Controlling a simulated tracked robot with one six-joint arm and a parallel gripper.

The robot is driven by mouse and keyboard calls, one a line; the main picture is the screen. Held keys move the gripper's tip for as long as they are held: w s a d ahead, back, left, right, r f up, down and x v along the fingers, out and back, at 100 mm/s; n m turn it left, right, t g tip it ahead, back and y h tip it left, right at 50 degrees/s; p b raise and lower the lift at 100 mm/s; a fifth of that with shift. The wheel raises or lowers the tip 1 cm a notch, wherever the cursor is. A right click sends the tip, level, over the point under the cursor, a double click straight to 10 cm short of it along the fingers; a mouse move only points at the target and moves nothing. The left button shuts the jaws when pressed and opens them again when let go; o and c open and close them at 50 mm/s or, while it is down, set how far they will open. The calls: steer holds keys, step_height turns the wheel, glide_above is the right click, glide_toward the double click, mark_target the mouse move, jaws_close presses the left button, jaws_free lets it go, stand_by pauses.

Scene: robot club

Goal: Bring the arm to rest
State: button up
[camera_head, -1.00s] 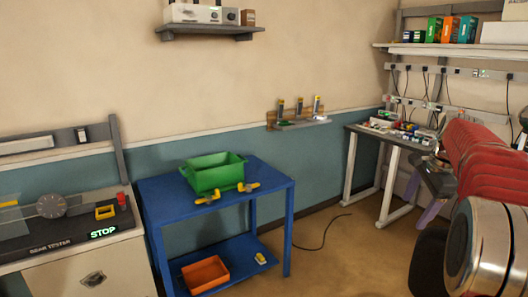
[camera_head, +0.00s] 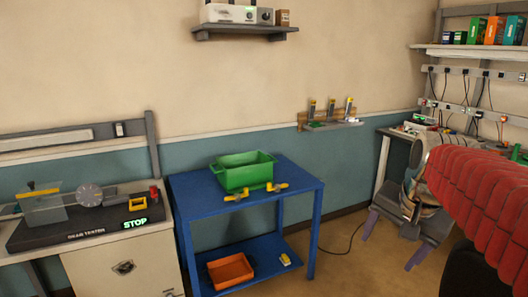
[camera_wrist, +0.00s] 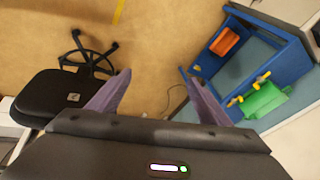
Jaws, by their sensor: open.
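My gripper (camera_head: 387,252) shows at the lower right of the head view, beyond my red-sleeved arm. Its two purple fingers are spread and point downward. In the wrist view my gripper (camera_wrist: 155,70) is open, with only bare tan floor between the fingertips. It appears empty and touches nothing that I can see. Part of the arm is cut off by the right edge of the head view.
A blue cart (camera_head: 196,190) stands left of my gripper, with a green bin (camera_head: 250,176) and yellow parts on top and an orange tray (camera_head: 231,270) below. A gear tester (camera_head: 84,232) is at far left. The wrist view shows a black chair (camera_wrist: 62,95).

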steer(key=s+a+f+n, duration=0.4)
steer(key=s+a, duration=0.1)
steer(key=s, duration=0.2)
steer(key=s+a+f+n+t, duration=0.1)
steer(key=s+a+f+n, duration=0.4)
steer(key=s, duration=0.3)
steer(key=shift+s+a+f, duration=0.15)
steer(key=shift+a+f, duration=0.05)
steer(key=shift+a, duration=0.1)
